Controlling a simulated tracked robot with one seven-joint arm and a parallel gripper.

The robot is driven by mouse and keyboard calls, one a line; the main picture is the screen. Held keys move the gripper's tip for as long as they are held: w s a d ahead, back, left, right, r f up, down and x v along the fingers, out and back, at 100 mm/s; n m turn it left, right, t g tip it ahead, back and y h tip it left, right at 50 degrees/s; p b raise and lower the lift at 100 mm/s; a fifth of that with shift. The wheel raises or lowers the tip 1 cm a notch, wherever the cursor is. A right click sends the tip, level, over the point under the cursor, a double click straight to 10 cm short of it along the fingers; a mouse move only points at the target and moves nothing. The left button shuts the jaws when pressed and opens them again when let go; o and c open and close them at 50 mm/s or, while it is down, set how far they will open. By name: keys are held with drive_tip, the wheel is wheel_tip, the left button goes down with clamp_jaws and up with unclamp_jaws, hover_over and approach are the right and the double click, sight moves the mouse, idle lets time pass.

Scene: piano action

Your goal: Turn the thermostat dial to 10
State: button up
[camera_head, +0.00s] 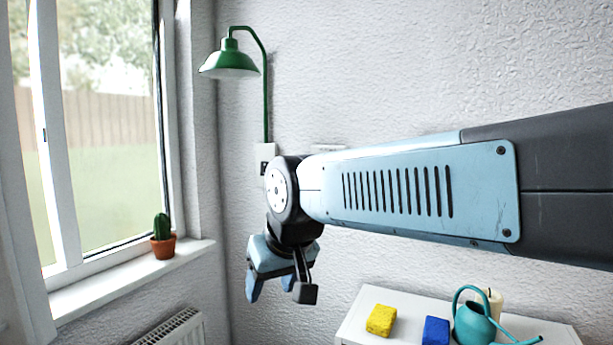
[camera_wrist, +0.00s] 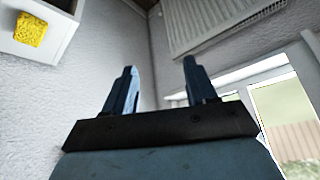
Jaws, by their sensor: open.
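I cannot make out a thermostat dial in either view. In the head view, the top edge of a pale wall fitting (camera_head: 328,148) shows just above my arm, and the arm hides the rest, so I cannot tell what it is. My gripper (camera_head: 270,287) hangs below the wrist, left of centre, fingers pointing down, in front of the wall near the corner. In the wrist view its two blue fingers (camera_wrist: 159,70) stand apart with nothing between them. My gripper is open and empty.
A green lamp (camera_head: 232,62) rises from a white wall plate (camera_head: 265,152). A cactus (camera_head: 162,237) stands on the windowsill (camera_head: 120,282) above a radiator (camera_head: 172,330). A white shelf (camera_head: 357,318) holds a yellow sponge (camera_head: 381,320), blue block (camera_head: 436,330), teal watering can (camera_head: 474,324) and cream candle (camera_head: 495,302).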

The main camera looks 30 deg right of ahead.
drive_tip(key=shift+o, duration=1.2)
drive_tip(key=w+m, duration=0.1)
drive_tip(key=w+r+m+t, duration=0.1)
drive_tip(key=w, duration=0.1)
drive_tip(key=w+a+m, duration=0.1)
drive_tip(key=w, duration=0.1)
drive_tip(key=shift+a+r+t, duration=0.1)
drive_tip(key=shift+r+t, duration=0.15)
drive_tip(key=shift+t, duration=0.05)
drive_tip(key=w+d+r+m+t+h, duration=0.1)
drive_tip(key=w+d+r+m+t, duration=0.25)
drive_tip(key=w+m, duration=0.5)
drive_tip(key=w+d+r+m+t+h, duration=0.1)
drive_tip(key=w+d+r+m+t, duration=0.25)
drive_tip(key=w+m, duration=0.45)
drive_tip(key=w+d+m+g+h, duration=0.1)
drive_tip(key=w+d+m+h, duration=0.3)
drive_tip(key=d+m, duration=0.3)
drive_tip(key=w+d+r+m+g+h, duration=0.1)
drive_tip(key=w+d+m+h, duration=0.3)
drive_tip(key=d, duration=0.9)
drive_tip(key=w+d+m+g+h, duration=0.2)
drive_tip(key=w+d+m+h, duration=0.2)
drive_tip(key=d+m, duration=0.6)
drive_tip(key=shift+w+r+m+h, duration=0.25)
drive_tip(key=shift+m+h, duration=0.2)
drive_tip(key=shift+h, duration=0.15)
